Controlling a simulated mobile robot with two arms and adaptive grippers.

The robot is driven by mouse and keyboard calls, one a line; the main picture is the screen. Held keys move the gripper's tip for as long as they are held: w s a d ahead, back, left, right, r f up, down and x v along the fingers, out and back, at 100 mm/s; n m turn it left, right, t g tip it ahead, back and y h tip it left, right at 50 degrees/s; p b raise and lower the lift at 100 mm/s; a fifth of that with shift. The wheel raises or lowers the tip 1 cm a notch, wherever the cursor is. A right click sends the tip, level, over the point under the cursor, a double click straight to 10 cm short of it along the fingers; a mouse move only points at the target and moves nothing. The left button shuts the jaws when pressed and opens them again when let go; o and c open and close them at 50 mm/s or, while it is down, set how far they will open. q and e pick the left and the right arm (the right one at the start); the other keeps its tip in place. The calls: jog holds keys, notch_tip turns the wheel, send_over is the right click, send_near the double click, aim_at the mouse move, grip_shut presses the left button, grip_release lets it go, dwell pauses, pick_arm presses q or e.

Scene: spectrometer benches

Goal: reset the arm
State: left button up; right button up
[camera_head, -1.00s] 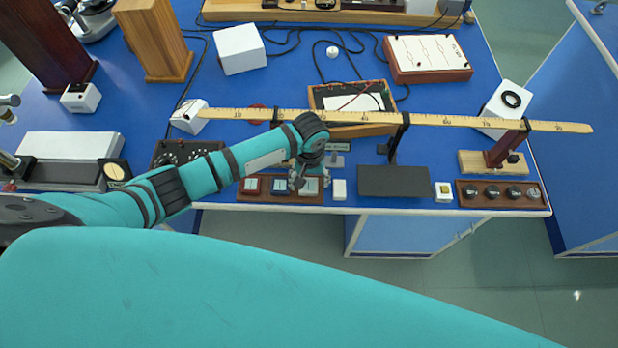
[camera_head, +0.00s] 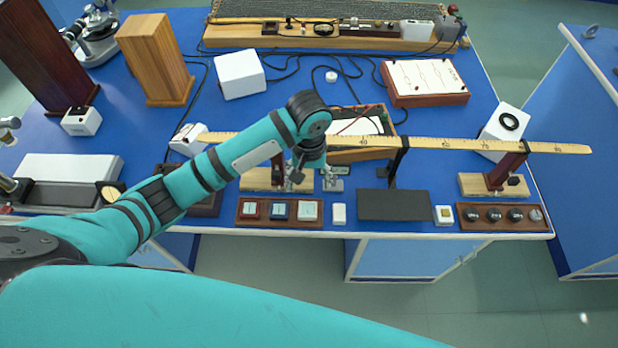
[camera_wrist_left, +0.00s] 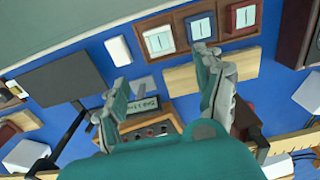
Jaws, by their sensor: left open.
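My left arm, teal with black joints, reaches in from the left over the blue bench in the head view. Its left gripper (camera_head: 297,183) points down over the bench, behind the brown block of three square buttons (camera_head: 280,212). In the left wrist view the two grey fingers (camera_wrist_left: 163,75) are spread apart with nothing between them. The button block (camera_wrist_left: 205,27) lies beyond the fingertips there. A small labelled panel (camera_wrist_left: 140,106) shows between the fingers. My right gripper is in neither view.
A long wooden ruler (camera_head: 440,144) spans the bench on stands, partly behind my arm. A dark flat plate (camera_head: 394,205), a knob block (camera_head: 500,216) and a white switch (camera_head: 339,214) line the front edge. A wooden block (camera_head: 155,60) stands at the back left.

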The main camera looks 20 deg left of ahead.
pick_arm(q)
jog(key=shift+r, duration=0.15)
dwell(0.4)
jog(key=s+d+f+m+t+h, duration=0.1)
jog(key=s+d+f+m+h, duration=0.2)
jog(key=s, duration=0.6)
jog(key=s+a+r+m+t+y, duration=0.2)
jog(key=s+a+t+y, duration=0.1)
jog(key=s+a, duration=0.8)
notch_tip(320, 180, down, 29)
jog(key=s+d+g+b, duration=0.1)
jog(key=s+g+b, duration=0.1)
jog(key=b, duration=0.1)
jog(key=s+a+f+g+b, duration=0.1)
jog(key=s+a+f+b, duration=0.1)
jog(key=s+f, duration=1.4)
notch_tip(320, 180, down, 4)
jog(key=shift+s+a+r+m+b, duration=0.25)
jog(key=shift+a+m+b, duration=0.05)
jog(key=shift+a, duration=0.15)
